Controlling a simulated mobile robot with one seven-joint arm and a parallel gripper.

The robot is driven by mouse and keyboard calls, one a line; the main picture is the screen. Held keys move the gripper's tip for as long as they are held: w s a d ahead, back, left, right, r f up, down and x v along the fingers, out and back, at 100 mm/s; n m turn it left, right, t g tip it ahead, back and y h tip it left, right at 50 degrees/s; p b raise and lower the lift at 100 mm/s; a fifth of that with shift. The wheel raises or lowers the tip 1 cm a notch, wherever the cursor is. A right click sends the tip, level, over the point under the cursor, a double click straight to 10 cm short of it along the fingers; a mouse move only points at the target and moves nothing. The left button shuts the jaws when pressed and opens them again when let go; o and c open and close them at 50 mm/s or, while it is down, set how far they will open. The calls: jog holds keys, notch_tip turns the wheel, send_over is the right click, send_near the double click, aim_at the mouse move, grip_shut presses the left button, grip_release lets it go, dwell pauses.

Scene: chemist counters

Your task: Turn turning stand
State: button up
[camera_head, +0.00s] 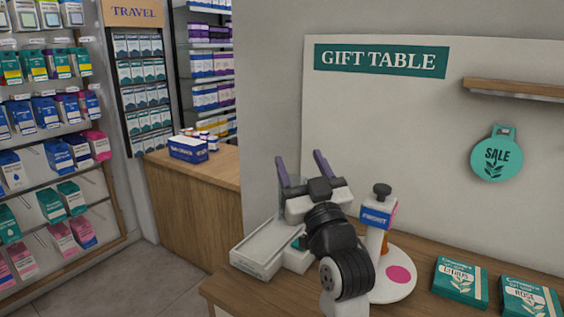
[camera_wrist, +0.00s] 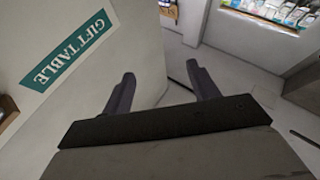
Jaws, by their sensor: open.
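The turning stand (camera_head: 403,282) is on the wooden gift table, with a round white base, a pink dot on it, an upright post with a blue label, and a dark knob (camera_head: 382,190) on top. An orange item shows low beside the post. My gripper (camera_head: 301,165) is raised left of the post, fingers pointing up and apart, with nothing between them. My arm hides the left part of the base. In the wrist view my two purple-grey fingers (camera_wrist: 160,88) are spread and empty, and the stand is not in that view.
A pale tray (camera_head: 258,262) lies at the table's left end. Two green boxes, one of them nearer the stand (camera_head: 460,282), lie to the right. A wooden counter (camera_head: 195,190) stands behind left.

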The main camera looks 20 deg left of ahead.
jog(key=shift+n+y, duration=0.3)
jog(key=shift+y, duration=0.3)
jog(key=shift+s+a+r, duration=0.4)
jog(key=shift+s+a, duration=0.25)
jog(key=shift+a, duration=0.1)
jog(key=shift+s+a+r, duration=0.35)
jog(key=shift+s+a, duration=0.25)
jog(key=shift+a, duration=0.15)
